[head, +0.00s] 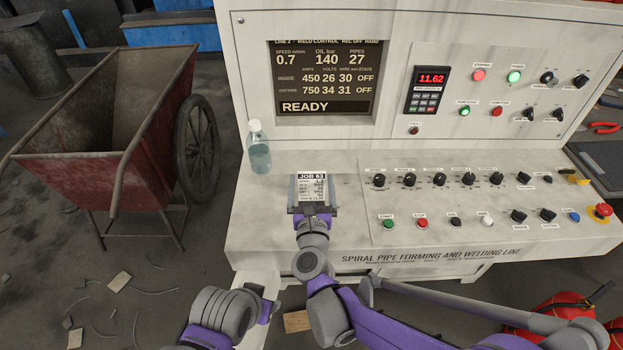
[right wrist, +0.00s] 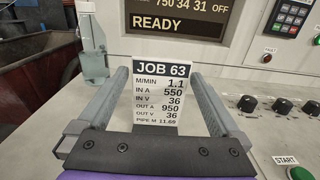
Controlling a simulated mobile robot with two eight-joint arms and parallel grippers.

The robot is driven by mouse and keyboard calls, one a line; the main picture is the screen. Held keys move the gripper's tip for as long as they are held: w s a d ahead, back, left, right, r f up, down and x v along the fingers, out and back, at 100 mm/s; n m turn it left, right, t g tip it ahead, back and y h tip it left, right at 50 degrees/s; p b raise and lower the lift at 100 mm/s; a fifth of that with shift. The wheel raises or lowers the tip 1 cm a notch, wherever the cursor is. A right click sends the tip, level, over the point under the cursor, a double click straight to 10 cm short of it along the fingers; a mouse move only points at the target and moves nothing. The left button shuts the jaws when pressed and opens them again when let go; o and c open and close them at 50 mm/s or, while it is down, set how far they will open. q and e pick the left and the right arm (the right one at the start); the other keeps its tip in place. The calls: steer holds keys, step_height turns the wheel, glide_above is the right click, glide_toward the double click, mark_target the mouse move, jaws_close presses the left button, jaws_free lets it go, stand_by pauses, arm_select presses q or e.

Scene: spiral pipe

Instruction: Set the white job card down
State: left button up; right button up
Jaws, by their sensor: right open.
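The white job card (head: 312,188), headed JOB 63, is on the bare left part of the console's pale ledge (head: 262,215). It faces up towards me, and its print is readable in the right wrist view (right wrist: 160,92). My right gripper (head: 312,179) is open around the card. In the right wrist view its two grey fingers (right wrist: 158,78) stand either side of the card, with gaps showing. The palm hides the card's lower edge, so its contact with the ledge is unclear. My left gripper (head: 267,309) is low, off the ledge's front, its jaws unclear.
A clear bottle (head: 259,150) stands behind and left of the card. Black knobs (head: 409,179) and push buttons fill the ledge to the right. The display (head: 325,80) rises behind. A red cart (head: 95,140) is at left. Bare ledge lies left of the card.

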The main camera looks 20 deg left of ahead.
steer(key=v, duration=1)
steer(key=shift+s+b, duration=0.2)
steer(key=shift+b, duration=0.15)
steer(key=s+d+f+n+g+h, duration=0.1)
steer(key=s+d+f+n+g, duration=0.2)
steer(key=d+n, duration=0.6)
steer(key=s+d+f+n+g+h, duration=0.2)
steer(key=s+d+n+g, duration=0.3)
steer(key=n, duration=0.8)
steer(key=s+d+f+n+g+h, duration=0.2)
steer(key=s+d+f+n+g, duration=0.2)
steer(key=s+d+n, duration=0.5)
steer(key=d+f+n, duration=0.1)
steer(key=d, duration=0.5)
steer(key=shift+n, duration=0.4)
steer(key=shift+d+f, duration=0.1)
